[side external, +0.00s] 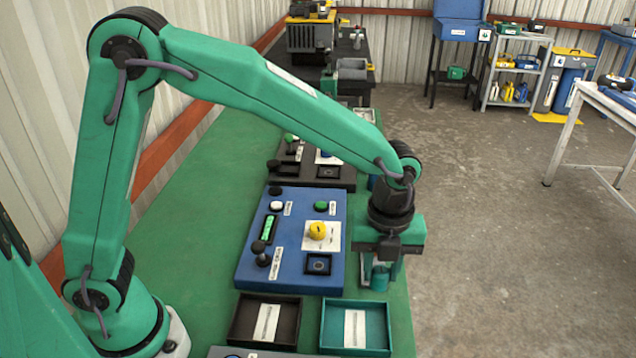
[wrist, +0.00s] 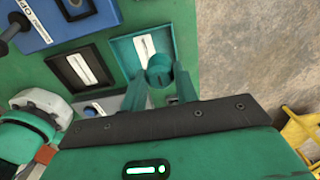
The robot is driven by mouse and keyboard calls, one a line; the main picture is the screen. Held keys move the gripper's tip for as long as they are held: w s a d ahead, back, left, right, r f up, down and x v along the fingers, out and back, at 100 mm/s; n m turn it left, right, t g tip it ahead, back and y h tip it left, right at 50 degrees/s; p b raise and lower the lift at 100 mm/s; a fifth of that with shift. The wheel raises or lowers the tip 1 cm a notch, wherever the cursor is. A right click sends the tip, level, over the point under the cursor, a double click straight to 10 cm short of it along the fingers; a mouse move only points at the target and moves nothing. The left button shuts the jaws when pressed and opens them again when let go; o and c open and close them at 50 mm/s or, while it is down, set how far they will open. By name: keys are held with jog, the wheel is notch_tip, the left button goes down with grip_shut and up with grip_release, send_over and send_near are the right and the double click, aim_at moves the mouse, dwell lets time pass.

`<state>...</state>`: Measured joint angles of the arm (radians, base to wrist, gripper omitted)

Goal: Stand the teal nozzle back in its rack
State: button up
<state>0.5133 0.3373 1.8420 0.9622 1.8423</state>
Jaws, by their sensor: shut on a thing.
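My gripper (side external: 382,278) points down beside the right edge of the blue panel, near the edge of the green table. It is shut on the teal nozzle (wrist: 159,66), whose round end shows between the two fingers in the wrist view. In the side view the nozzle (side external: 380,282) is small, and my gripper's fingers partly hide it. I cannot tell from these frames which thing is the rack. A black square holder (side external: 317,264) with a round opening sits at the blue panel's near right corner, to the left of my gripper.
A teal tray (side external: 383,303) and a dark tray (side external: 238,324) with white labels lie in front of the blue panel (side external: 255,285). The panel carries a yellow knob (side external: 317,231), a green button (side external: 321,206) and black levers. A dark panel (side external: 330,183) lies behind.

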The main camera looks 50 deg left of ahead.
jog(key=w+a+f, duration=0.4)
jog(key=w+a, duration=0.1)
jog(key=w+a+f, duration=0.2)
jog(key=w, duration=0.1)
jog(key=shift+a+f, duration=0.15)
jog(key=shift+f, duration=2.15)
jog(key=shift+f, duration=0.1)
jog(key=o, duration=0.9)
jog(key=shift+o, duration=0.2)
notch_tip(320, 180, up, 12)
jog(key=shift+r, duration=0.2)
